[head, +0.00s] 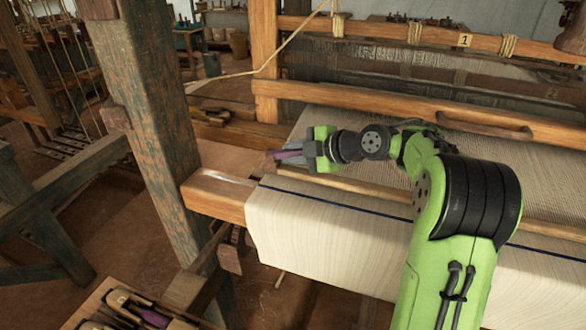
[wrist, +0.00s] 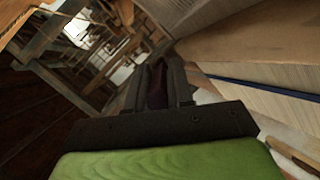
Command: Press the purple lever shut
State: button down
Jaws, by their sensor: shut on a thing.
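My gripper (head: 275,155) is at the left end of the outstretched arm, above the left edge of the cloth. It is shut on a narrow purple piece (head: 292,156), which shows between the fingers. In the wrist view, my gripper (wrist: 157,75) has a dark purplish-red piece (wrist: 156,86) between its two dark fingers. The fingers hide most of it, and I cannot tell whether it is the purple lever or what it joins. No other purple lever can be made out clearly.
Pale cloth (head: 330,240) runs over the loom's front beam, whose wooden end (head: 217,195) lies below my gripper. A thick worn post (head: 158,120) stands to the left. A wooden tray (head: 95,305) holds several dark and purple pieces at the lower left. Brown floor shows between.

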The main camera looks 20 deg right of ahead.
jog(key=shift+d+f+t+y+b, duration=0.25)
jog(key=shift+f+y+b, duration=0.2)
jog(key=shift+b, duration=0.45)
